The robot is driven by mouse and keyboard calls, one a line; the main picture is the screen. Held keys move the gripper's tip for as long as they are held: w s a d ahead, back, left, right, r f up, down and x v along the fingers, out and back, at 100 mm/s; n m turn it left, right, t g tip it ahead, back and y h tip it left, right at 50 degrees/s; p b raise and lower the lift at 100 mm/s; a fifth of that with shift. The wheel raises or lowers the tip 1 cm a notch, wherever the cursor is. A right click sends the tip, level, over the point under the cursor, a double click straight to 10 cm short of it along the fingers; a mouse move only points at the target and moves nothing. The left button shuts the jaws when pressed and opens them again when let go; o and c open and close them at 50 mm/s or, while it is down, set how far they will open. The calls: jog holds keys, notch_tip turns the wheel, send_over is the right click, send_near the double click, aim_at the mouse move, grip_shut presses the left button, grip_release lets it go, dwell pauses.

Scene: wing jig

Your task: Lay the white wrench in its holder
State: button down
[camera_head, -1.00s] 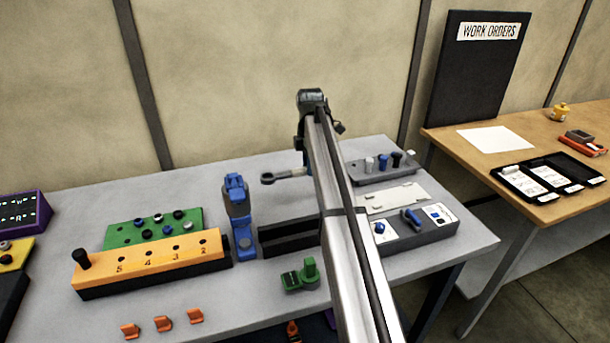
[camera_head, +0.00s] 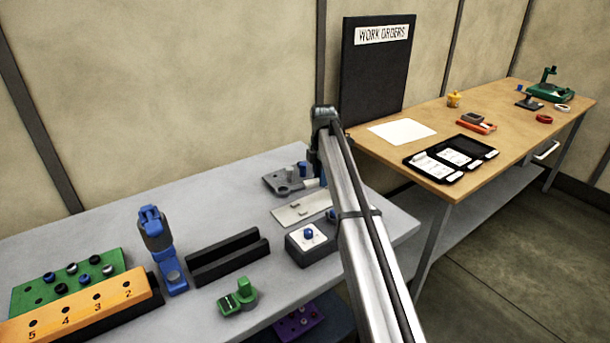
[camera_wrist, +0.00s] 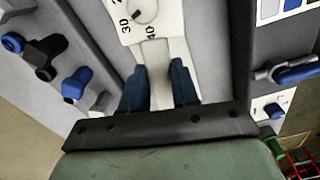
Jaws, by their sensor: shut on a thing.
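My gripper (camera_wrist: 160,88) is shut on the white wrench (camera_wrist: 153,56), its pale shaft running between the two blue fingers. In the head view, my gripper (camera_head: 317,168) is above the right part of the grey bench, and the wrench (camera_head: 297,186) points left from it, in front of the grey knob tray. A pale plate with small raised pegs (camera_head: 300,210) lies just nearer; I cannot tell surely that it is the holder. In the wrist view, a white face marked 30 and 40 (camera_wrist: 147,22) is beyond the fingers. Contact below the wrench is unclear.
In the wrist view, the grey tray with blue and black knobs (camera_wrist: 46,60) is left and a control box with a blue lever (camera_wrist: 288,72) is right. A black slotted block (camera_head: 228,258) and a blue device (camera_head: 160,245) stand left on the bench.

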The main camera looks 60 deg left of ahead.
aim_at(320, 200)
jog(key=shift+a+n, duration=0.15)
jog(key=shift+n, duration=0.95)
jog(key=shift+f, duration=3.35)
jog(key=c, duration=0.8)
grip_release()
notch_tip(320, 200, up, 14)
jog(key=shift+f, duration=0.1)
